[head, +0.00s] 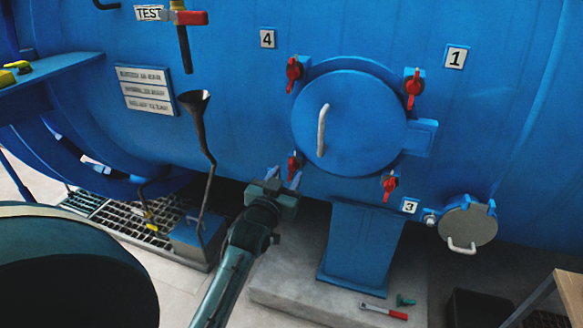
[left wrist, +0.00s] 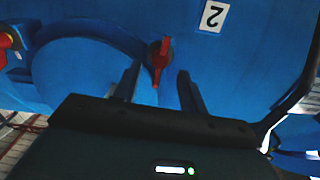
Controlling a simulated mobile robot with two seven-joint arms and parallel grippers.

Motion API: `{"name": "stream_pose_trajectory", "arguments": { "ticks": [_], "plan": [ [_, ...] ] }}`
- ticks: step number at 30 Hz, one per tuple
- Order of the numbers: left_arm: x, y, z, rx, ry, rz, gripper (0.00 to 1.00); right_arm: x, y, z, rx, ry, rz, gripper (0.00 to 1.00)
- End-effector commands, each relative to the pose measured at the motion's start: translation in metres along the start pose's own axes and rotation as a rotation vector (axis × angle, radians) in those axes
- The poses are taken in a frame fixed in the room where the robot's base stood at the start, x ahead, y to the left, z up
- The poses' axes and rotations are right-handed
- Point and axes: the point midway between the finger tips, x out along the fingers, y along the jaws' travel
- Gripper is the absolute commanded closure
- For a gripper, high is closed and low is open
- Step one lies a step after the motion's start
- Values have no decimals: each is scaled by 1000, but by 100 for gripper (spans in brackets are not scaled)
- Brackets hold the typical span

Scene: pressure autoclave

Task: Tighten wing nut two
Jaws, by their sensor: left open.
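Wing nut two, a red wing nut (head: 294,164), sits at the lower left of the round blue hatch door (head: 350,122). In the left wrist view it shows as a red wing nut (left wrist: 161,62) beside the label 2 (left wrist: 213,15). My left gripper (head: 284,176) is open just below and left of it. In the left wrist view the two dark fingers (left wrist: 157,85) stand on either side of the nut's lower wing. The fingers look apart from the nut; exact depth is unclear. In the head view label 2 is hidden. My right gripper is not in view.
Other red wing nuts sit at the hatch's upper left (head: 294,70), upper right (head: 414,88) and lower right (head: 390,186). A dark funnel pipe (head: 203,135) stands left of my arm. A blue pedestal (head: 362,240) is below the hatch. A red-handled tool (head: 383,311) lies on the plinth.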

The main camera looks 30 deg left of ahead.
Motion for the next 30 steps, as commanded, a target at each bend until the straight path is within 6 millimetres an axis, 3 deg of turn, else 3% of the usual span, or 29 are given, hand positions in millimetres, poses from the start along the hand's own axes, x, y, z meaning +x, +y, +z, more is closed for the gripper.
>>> {"name": "stream_pose_trajectory", "arguments": {
  "ticks": [3,7,19,30],
  "plan": [
    [20,0,-1,0,1,0,58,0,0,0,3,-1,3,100],
    [33,0,0,0,1,0,58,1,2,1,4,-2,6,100],
    [39,0,0,0,0,1,59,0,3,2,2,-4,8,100],
    [39,0,0,0,-1,1,89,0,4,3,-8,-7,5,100]
  ]
}}
